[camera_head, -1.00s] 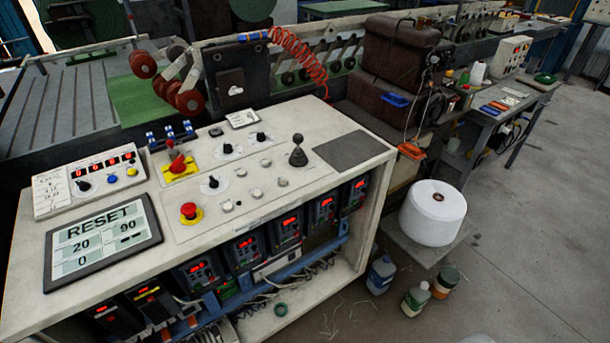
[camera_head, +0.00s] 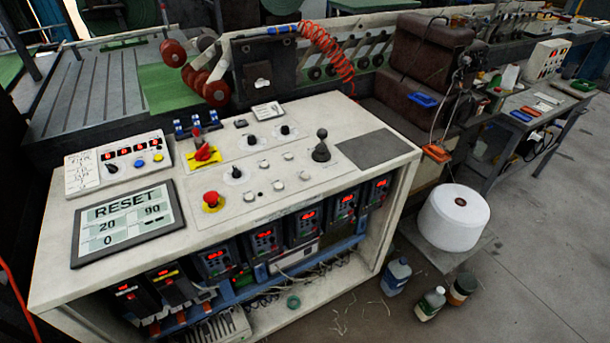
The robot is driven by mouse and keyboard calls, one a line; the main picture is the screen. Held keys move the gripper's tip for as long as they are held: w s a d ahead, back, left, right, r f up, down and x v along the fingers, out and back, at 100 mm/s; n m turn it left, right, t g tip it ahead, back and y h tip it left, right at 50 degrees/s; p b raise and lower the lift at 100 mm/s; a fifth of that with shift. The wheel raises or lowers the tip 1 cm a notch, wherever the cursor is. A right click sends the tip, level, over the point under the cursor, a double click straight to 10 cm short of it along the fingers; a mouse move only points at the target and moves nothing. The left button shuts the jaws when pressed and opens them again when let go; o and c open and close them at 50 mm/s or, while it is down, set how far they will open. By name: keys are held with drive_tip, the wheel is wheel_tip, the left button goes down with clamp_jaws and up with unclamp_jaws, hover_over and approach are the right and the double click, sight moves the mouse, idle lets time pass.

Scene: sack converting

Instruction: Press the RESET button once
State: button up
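The word RESET shows at the top of a grey-framed display panel (camera_head: 127,222) lying on the left front of a white control console (camera_head: 300,112). Below the word the screen shows 20, 90 and 0. Behind it stands a white counter box (camera_head: 119,160) with red digits, a black knob, a blue button (camera_head: 140,163) and a yellow button (camera_head: 158,158). A red mushroom button (camera_head: 212,199) on a yellow base sits right of the display. Several small pale buttons (camera_head: 278,185) lie mid-panel; their labels are too small to read. My gripper is not in view.
A red switch (camera_head: 203,151) on a yellow plate and a black joystick (camera_head: 321,147) rise from the console top. A white roll (camera_head: 454,217) and several bottles (camera_head: 396,276) stand to the right. Grey floor (camera_head: 540,250) is open at the far right.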

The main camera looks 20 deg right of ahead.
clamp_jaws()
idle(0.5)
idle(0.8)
